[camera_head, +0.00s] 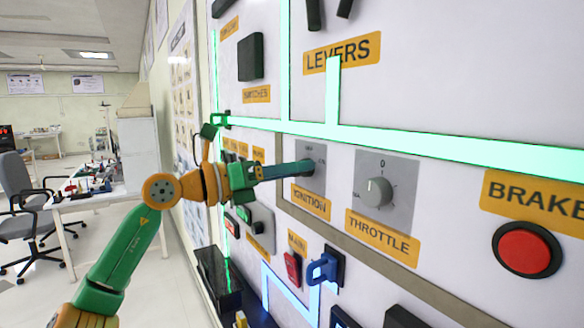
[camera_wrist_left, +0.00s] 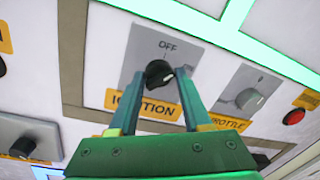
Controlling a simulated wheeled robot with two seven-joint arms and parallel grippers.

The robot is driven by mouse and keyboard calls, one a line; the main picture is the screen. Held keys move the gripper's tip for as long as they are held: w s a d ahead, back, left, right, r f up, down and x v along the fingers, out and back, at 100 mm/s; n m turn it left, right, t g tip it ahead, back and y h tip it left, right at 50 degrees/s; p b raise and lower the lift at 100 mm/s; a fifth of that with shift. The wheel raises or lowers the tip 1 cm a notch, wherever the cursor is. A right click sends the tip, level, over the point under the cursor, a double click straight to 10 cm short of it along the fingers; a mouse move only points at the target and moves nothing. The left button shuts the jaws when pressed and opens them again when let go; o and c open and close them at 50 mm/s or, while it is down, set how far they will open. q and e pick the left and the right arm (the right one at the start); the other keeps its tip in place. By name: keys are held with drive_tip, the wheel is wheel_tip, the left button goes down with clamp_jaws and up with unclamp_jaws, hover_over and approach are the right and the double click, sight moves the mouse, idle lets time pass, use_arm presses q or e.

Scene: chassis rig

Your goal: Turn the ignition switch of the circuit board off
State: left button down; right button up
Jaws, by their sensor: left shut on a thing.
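The ignition switch is a black round knob (camera_wrist_left: 158,73) on a grey plate marked OFF at its top. In the wrist view its white mark sits at the knob's right side, not under the OFF label. The yellow IGNITION label is below the plate, and in the head view the plate (camera_head: 311,195) is partly covered by my gripper. My left gripper (camera_head: 308,169) reaches the knob from the left; its two fingers (camera_wrist_left: 159,75) are on either side of the knob and shut on it. In the head view the fingers hide the knob. My right gripper is not in view.
The throttle knob (camera_head: 377,192) is right of the ignition plate. A red brake button (camera_head: 527,249) is farther right. Below are a red switch (camera_head: 292,267) and a blue handle (camera_head: 322,269). Glowing green strips (camera_head: 450,146) cross the board above. A desk (camera_head: 85,203) stands far left.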

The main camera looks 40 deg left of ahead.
use_arm(q)
drive_tip(key=shift+f+n+t+p, duration=0.15)
drive_tip(key=shift+n+p, duration=0.3)
drive_tip(key=shift+n, duration=1.55)
drive_tip(key=shift+r+n+t+p, duration=0.15)
drive_tip(key=shift+n+p, duration=0.25)
drive_tip(key=shift+n, duration=1.6)
drive_tip(key=shift+d+f, duration=0.1)
drive_tip(key=shift+f, duration=0.05)
drive_tip(key=c, duration=0.7)
unclamp_jaws()
drive_tip(key=shift+o, duration=1.3)
drive_tip(key=shift+w, duration=0.1)
